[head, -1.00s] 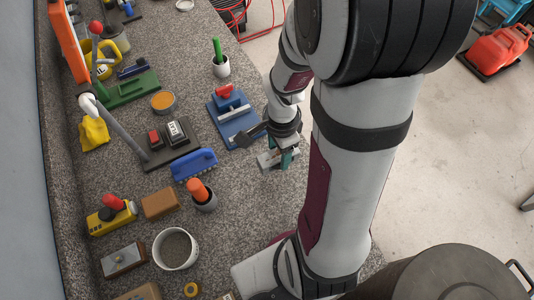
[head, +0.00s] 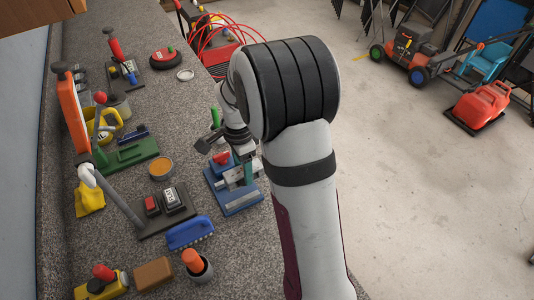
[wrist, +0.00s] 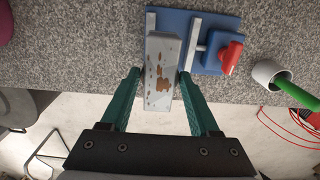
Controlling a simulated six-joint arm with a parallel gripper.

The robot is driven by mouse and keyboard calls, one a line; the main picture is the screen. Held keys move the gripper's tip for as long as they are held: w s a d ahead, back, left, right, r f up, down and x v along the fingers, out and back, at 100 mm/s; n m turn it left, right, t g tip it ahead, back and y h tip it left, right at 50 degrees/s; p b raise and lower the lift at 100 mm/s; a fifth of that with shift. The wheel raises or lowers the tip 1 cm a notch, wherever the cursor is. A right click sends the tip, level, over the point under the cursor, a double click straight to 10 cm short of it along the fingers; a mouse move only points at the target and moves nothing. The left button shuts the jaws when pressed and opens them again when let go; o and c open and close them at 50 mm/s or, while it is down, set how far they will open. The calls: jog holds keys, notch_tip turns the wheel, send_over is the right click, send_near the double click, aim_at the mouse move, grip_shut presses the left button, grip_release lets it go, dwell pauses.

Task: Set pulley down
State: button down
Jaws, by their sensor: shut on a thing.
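My gripper (wrist: 158,74) is shut on a long grey block with brown rust spots (wrist: 162,88), with one green finger on each side. No wheel or groove shows on this block. In the wrist view its far end overlaps a blue base plate (wrist: 218,66) with two pale metal bars and a red-handled part (wrist: 231,57). I cannot tell whether the block touches the plate. In the head view my gripper (head: 238,179) is over the blue plate (head: 217,197), and the arm and fingers mostly hide the block.
A grey cup with a green handle (wrist: 265,72) stands right of the plate in the wrist view. In the head view a blue brush (head: 188,234), a dark switch box (head: 158,227) and an orange-filled tin (head: 162,169) are to the left. The counter's edge is close on the right.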

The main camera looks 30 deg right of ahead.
aim_at(233, 168)
jog(key=shift+w+a+f, duration=0.15)
jog(key=shift+w+a, duration=0.35)
jog(key=shift+w+a+f, duration=0.15)
jog(key=shift+w+a, duration=0.3)
jog(key=shift+w, duration=0.05)
jog(key=shift+f, duration=3.25)
jog(key=shift+f, duration=0.2)
jog(key=shift+c, duration=0.2)
grip_release()
notch_tip(233, 168, up, 16)
jog(key=shift+f, duration=0.1)
